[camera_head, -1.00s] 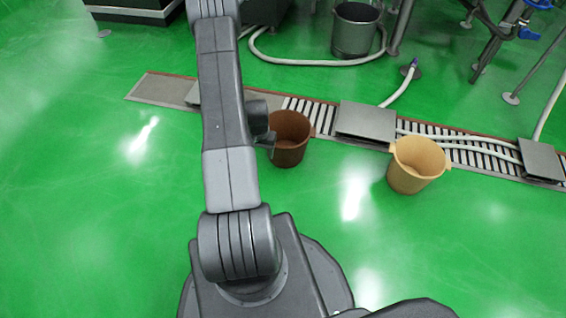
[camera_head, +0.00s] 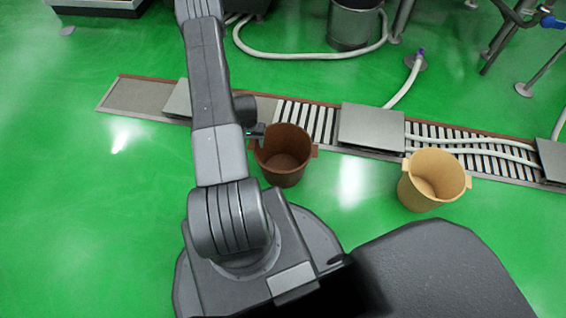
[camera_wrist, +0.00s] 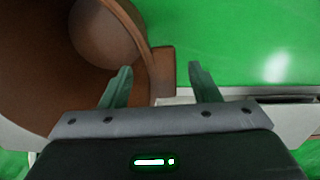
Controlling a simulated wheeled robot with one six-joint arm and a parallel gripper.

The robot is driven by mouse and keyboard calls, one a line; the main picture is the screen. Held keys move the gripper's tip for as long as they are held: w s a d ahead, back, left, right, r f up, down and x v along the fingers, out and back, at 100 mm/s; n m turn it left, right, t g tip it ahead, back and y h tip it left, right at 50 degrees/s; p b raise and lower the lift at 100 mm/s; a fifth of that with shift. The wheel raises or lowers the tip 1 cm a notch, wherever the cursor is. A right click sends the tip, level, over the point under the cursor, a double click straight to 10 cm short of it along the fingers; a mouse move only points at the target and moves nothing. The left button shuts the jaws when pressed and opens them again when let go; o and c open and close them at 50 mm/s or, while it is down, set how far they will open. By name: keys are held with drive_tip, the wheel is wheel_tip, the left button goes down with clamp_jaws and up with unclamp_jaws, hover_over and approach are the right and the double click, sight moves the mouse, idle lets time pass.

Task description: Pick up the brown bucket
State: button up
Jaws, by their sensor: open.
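The brown bucket (camera_head: 284,177) stands upright on the green floor, just in front of the floor drain, with small lugs at its rim. In the wrist view the bucket (camera_wrist: 40,75) fills the left side, and I look down into it. My gripper (camera_wrist: 159,66) is open. Its left finger shows over the bucket's inside and its right finger outside the rim, with the rim and a lug between them. I cannot tell whether the fingers touch the bucket. In the head view my gripper (camera_head: 258,131) is at the bucket's left rim, partly hidden by my arm.
A yellow bucket (camera_head: 420,190) stands to the right. The slatted drain (camera_head: 305,118) with metal covers (camera_head: 370,127) runs behind both buckets. A pale hose (camera_head: 403,85) and a metal pot (camera_head: 352,25) are farther back. Open green floor lies at the left.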

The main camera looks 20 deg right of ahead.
clamp_jaws()
drive_tip(key=shift+r, duration=0.1)
